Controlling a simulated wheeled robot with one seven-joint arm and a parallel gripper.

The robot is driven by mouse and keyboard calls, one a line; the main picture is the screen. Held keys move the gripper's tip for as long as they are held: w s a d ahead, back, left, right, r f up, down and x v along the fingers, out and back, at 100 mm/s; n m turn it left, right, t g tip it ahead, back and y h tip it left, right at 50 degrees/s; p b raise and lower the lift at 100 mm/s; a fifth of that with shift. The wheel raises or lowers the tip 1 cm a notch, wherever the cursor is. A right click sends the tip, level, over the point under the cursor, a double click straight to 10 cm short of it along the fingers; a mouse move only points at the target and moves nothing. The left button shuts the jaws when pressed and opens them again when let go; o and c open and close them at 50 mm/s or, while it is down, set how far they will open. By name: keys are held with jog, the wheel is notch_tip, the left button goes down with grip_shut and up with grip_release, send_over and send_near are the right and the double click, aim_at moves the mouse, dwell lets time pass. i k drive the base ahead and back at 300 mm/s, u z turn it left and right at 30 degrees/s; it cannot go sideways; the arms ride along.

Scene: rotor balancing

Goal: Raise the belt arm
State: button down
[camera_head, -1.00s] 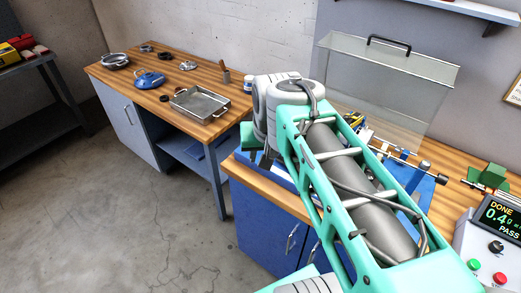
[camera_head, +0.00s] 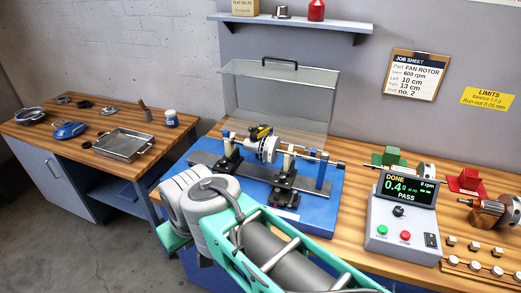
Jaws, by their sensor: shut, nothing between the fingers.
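The balancing machine stands on a blue base (camera_head: 318,217) on the wooden bench. A silver rotor (camera_head: 268,149) on a horizontal shaft rests across its dark supports. A yellow and black part (camera_head: 259,132) sits against the rotor's upper left; it may be the belt arm, but I cannot tell whether it is up or down. The clear guard (camera_head: 290,95) with a black handle stands behind the rotor. My arm crosses the lower middle, in front of the machine. My gripper is not visible.
The control box (camera_head: 402,225) right of the machine reads DONE, 0.4 and PASS, 0 rpm. Beyond it are green and red stands and small weights (camera_head: 480,267). A shelf (camera_head: 290,22) hangs above. A left bench carries a metal tray (camera_head: 123,145).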

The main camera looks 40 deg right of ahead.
aim_at(265, 129)
jog(key=z, duration=0.05)
jog(key=k, duration=0.1)
jog(key=u, duration=1.3)
jog(key=i, duration=0.55)
jog(key=z, duration=1.1)
